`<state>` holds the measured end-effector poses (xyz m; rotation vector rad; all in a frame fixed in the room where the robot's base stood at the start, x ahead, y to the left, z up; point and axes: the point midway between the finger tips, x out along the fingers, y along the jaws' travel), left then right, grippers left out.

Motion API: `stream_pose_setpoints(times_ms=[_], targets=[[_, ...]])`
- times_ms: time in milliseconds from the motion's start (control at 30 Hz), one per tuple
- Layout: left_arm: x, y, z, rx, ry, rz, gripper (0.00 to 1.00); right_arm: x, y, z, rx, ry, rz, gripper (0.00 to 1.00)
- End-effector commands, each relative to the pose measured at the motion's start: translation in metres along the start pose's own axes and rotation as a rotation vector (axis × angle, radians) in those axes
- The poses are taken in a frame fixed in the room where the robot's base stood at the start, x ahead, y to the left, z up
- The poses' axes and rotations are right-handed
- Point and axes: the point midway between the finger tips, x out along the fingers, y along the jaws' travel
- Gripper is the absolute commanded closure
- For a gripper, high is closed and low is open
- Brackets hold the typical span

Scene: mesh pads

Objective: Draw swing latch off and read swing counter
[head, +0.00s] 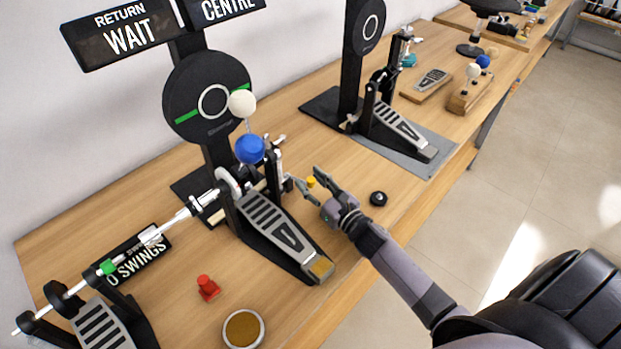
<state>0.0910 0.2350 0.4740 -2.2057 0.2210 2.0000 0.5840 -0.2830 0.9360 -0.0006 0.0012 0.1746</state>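The swing counter (137,262) is a small black sign at the left whose visible text ends in "0 SWINGS"; a rod partly covers it. A bass-drum pedal (283,232) with a silver footboard stands mid-table, with a blue ball (250,149) and a white ball (242,103) above it. A small yellow knob (311,182), perhaps the swing latch, shows between the fingers of my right gripper (305,176). Those fingers are spread beside the pedal's post; I cannot tell whether they touch the knob. My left gripper is not in view.
Signs (128,35) read "RETURN WAIT" and "CENTRE" above a round black pad (208,97). A red piece (207,287), a round tin (243,329) and a black knob (378,198) lie on the table. Another pedal (395,129) stands behind. Floor is open at the right.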

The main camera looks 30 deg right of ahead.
Motion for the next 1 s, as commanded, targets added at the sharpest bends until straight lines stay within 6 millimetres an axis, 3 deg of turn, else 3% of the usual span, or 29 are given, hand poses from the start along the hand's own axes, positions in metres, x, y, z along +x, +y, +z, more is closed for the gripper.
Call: stream_pose_setpoints(times_ms=[367, 1000], targets=[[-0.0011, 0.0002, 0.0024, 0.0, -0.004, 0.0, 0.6, 0.0062, 0.0005, -0.0002, 0.0, 0.0, 0.0, 0.6], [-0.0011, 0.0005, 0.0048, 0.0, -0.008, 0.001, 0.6, 0.0059, 0.0003, -0.0001, 0.001, 0.0, 0.0, 1.0]])
